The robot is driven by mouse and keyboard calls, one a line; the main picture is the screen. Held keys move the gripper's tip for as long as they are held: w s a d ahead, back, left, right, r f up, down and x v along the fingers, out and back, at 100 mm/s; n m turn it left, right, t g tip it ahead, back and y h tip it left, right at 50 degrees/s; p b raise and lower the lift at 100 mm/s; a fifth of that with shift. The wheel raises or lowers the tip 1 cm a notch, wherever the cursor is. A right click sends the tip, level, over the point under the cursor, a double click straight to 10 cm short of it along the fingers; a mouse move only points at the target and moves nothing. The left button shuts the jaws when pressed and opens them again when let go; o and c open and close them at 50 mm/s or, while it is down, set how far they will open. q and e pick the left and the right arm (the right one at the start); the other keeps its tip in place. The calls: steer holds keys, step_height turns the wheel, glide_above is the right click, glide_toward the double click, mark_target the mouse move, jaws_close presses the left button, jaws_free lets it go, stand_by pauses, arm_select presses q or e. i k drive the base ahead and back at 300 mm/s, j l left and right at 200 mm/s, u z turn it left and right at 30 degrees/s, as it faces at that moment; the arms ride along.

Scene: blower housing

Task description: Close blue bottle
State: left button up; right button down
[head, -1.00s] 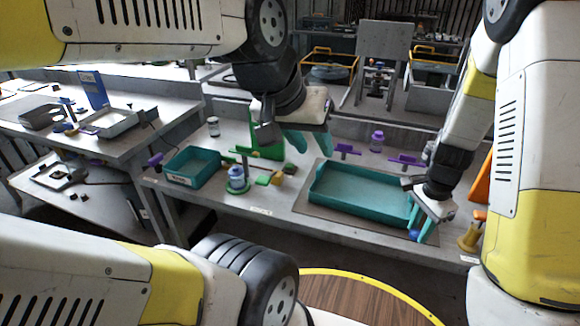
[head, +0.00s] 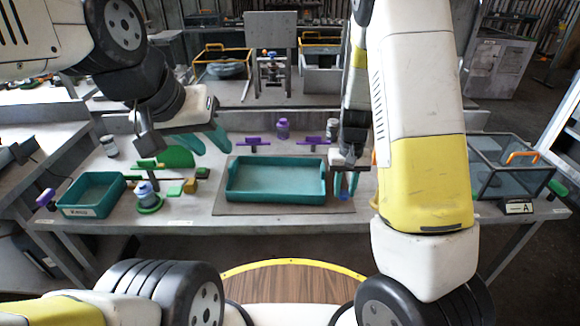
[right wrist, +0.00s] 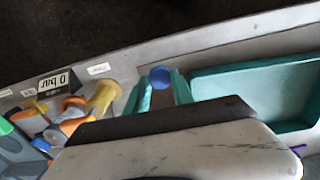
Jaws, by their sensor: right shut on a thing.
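A small light-blue bottle (head: 145,194) stands upright in a green round holder (head: 150,207) on the left part of the table. Its top is too small to make out clearly. My right gripper (head: 346,186) is at the right end of the large teal tray, near the table's front. In the right wrist view its teal fingers (right wrist: 160,88) are shut on a round blue cap (right wrist: 160,77). My left gripper (head: 206,141) has its teal fingers apart and empty, above the table behind and right of the bottle.
The large teal tray (head: 275,196) lies on a mat in the middle. A smaller teal bin (head: 88,212) is left of the bottle. Purple bottle (head: 283,128) and white jar (head: 109,146) stand at the back. A clear-walled box (head: 478,185) is at the right.

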mark_target(146, 195)
steer(key=u, duration=1.85)
steer(key=k+l, duration=0.4)
